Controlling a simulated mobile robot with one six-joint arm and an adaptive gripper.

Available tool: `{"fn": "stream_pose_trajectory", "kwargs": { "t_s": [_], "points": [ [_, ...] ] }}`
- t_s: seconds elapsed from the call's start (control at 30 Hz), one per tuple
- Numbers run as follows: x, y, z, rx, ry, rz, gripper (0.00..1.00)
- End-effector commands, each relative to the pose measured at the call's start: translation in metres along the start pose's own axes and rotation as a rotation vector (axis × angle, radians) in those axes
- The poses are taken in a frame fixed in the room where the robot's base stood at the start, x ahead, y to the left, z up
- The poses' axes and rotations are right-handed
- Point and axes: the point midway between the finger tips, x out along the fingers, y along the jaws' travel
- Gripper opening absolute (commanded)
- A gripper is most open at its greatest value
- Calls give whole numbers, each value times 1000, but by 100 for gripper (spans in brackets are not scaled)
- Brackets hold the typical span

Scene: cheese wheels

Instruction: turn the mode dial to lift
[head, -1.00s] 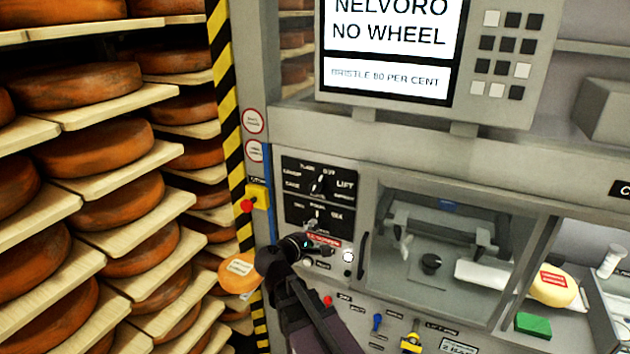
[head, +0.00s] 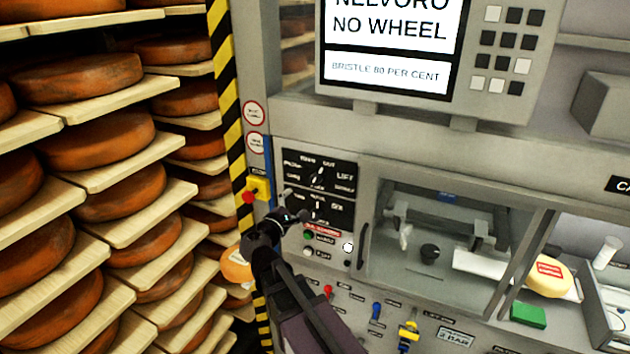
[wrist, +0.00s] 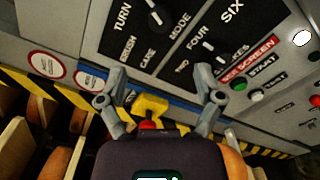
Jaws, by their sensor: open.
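The mode dial (head: 318,179) is a dark knob with a light mark on the upper black panel, with the word LIFT to its right. In the wrist view the mode dial (wrist: 157,14) is near the top edge, partly cut off, between the words TURN and MODE. I cannot tell for sure which label its mark points at. My gripper (head: 290,216) is open and empty, in front of the panel, below and left of the dial in the head view. In the wrist view my gripper's fingers (wrist: 160,76) are spread wide, apart from the dial.
A second dial (wrist: 214,50) sits below the mode dial. Start and other buttons (head: 309,236) lie lower. A red button on a yellow box (head: 258,189) is left of the panel. Shelves of cheese wheels (head: 95,140) fill the left. A glazed cabinet (head: 450,225) is right.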

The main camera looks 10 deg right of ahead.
Motion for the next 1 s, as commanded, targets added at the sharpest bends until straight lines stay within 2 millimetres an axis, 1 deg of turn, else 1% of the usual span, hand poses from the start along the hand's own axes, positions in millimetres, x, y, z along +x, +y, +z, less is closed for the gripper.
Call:
{"fn": "stream_pose_trajectory", "kwargs": {
  "t_s": [0.27, 0.8, 1.0],
  "points": [
    [28, 0, 0, 1, -2, -2, 85],
    [109, 0, 0, 1, -2, -2, 85],
    [127, 0, 0, 1, -2, -2, 85]
  ]
}}
